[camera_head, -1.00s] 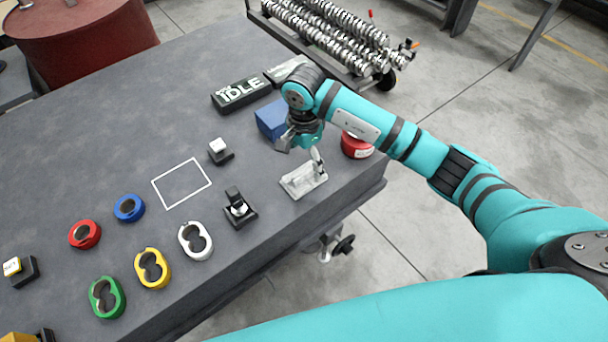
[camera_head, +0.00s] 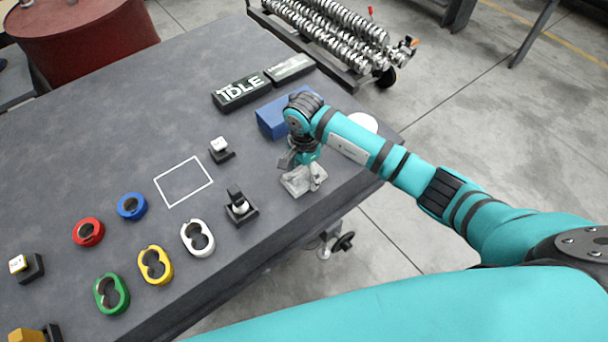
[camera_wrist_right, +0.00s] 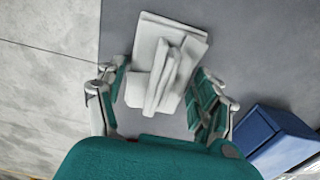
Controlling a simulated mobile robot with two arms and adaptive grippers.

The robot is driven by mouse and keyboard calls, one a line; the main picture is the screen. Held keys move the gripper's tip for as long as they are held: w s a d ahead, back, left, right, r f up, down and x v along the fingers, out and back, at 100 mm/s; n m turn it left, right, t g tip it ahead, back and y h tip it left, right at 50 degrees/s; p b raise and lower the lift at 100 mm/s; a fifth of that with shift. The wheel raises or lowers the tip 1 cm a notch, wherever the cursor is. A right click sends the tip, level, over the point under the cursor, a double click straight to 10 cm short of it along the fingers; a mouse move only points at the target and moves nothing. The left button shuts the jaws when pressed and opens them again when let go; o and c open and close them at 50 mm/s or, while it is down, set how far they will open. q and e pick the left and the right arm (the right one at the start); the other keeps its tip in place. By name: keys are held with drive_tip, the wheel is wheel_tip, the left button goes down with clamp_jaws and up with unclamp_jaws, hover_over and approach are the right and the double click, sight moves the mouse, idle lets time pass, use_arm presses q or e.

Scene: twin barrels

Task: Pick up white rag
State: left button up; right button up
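The white rag (camera_head: 302,181) lies folded on the grey table near its front right edge. In the right wrist view the rag (camera_wrist_right: 165,62) has a flat base with a raised fold on top. My right gripper (camera_head: 302,165) is directly over the rag, low and close to it. In the right wrist view the fingers of this gripper (camera_wrist_right: 160,100) are open, one on each side of the raised fold. I cannot tell if they touch the cloth. My left gripper is not in view.
A blue box (camera_head: 271,120) stands right beside my right gripper, and a white round item (camera_head: 362,122) is behind my arm. A black fixture (camera_head: 240,206) stands left of the rag.

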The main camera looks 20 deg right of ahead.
drive_tip(key=c, duration=0.8)
drive_tip(key=shift+o, duration=0.2)
drive_tip(key=shift+r, duration=0.1)
drive_tip(key=shift+r, duration=0.6)
wheel_tip(320, 180, up, 2)
drive_tip(key=shift+r+b, duration=0.1)
drive_tip(key=shift+b, duration=0.45)
drive_tip(key=s+a+b, duration=0.1)
drive_tip(key=s+a, duration=0.1)
drive_tip(key=s, duration=0.5)
drive_tip(key=s+a+r+b, duration=0.1)
drive_tip(key=s+a, duration=0.1)
drive_tip(key=s, duration=0.6)
drive_tip(key=shift+s+a+r, duration=0.15)
drive_tip(key=shift+a+r, duration=0.05)
drive_tip(key=shift+a, duration=0.2)
